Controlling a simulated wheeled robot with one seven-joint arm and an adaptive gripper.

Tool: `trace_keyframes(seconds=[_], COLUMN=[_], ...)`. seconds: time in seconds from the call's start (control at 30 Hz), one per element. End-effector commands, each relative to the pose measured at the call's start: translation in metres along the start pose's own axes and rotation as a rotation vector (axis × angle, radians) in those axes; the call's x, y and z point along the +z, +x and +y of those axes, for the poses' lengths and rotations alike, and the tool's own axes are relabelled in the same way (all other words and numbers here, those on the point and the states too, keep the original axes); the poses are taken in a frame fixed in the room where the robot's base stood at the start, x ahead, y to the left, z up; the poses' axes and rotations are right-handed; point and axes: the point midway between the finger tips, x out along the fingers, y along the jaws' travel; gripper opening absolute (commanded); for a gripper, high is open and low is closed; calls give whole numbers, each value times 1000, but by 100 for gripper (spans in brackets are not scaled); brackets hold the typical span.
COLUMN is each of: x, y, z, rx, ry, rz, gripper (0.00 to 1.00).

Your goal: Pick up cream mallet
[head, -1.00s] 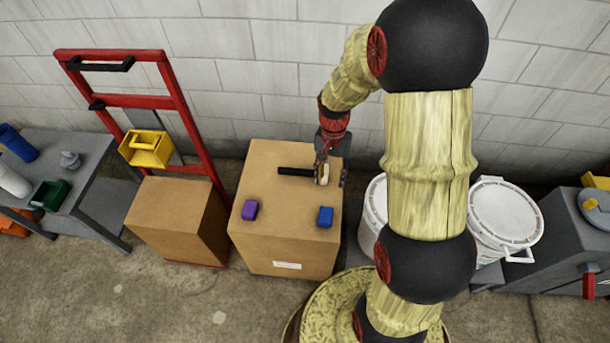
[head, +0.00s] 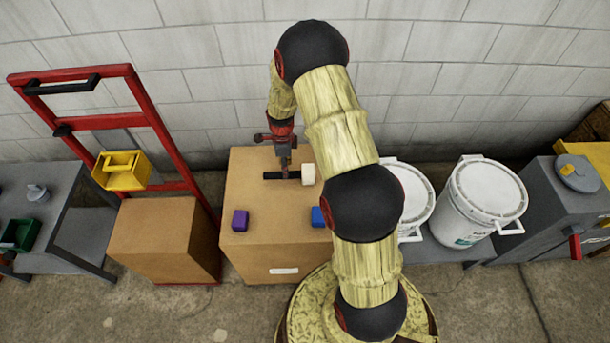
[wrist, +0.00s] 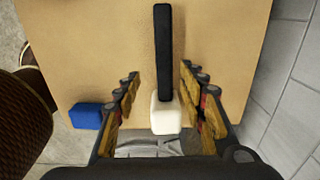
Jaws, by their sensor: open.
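The cream mallet lies on top of a cardboard box (head: 262,255). Its cream head (head: 308,174) is at the right and its black handle (head: 272,175) points left in the head view. In the wrist view the cream head (wrist: 166,114) is at the lower middle, with the black handle (wrist: 163,45) running up from it. My gripper (head: 284,172) is over the handle in the head view. In the wrist view my gripper (wrist: 160,85) is open, with a finger on each side of the mallet and a gap to both. Whether the fingertips reach the box top is unclear.
A purple block (head: 240,220) and a blue block (head: 318,217) lie near the front of the box top. The wall stands close behind. White buckets (head: 488,195) are to the right, and a red hand truck (head: 150,105) with a yellow bin (head: 122,171) is to the left.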

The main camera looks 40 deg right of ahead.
Motion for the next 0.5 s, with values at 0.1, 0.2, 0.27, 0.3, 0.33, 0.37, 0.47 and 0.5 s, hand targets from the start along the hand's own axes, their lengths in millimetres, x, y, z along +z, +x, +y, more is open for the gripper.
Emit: trace_keyframes(seconds=[0.1, 0.2, 0.27, 0.3, 0.33, 0.37, 0.47, 0.5], x=[0, 0, 0, 0, 0, -1, -1, -1], y=[13, 20, 27, 33, 38, 43, 57, 61], z=[0, -2, -3, -4, -5, -6, -6, -6], rx=[2, 1, 1, 2, 2, 3, 3, 3], ry=[-1, -1, -1, -1, -2, -2, -2, -2], rz=[1, 0, 0, 1, 1, 1, 1, 1], gripper=[41, 41, 41, 41, 41, 41, 41, 41])
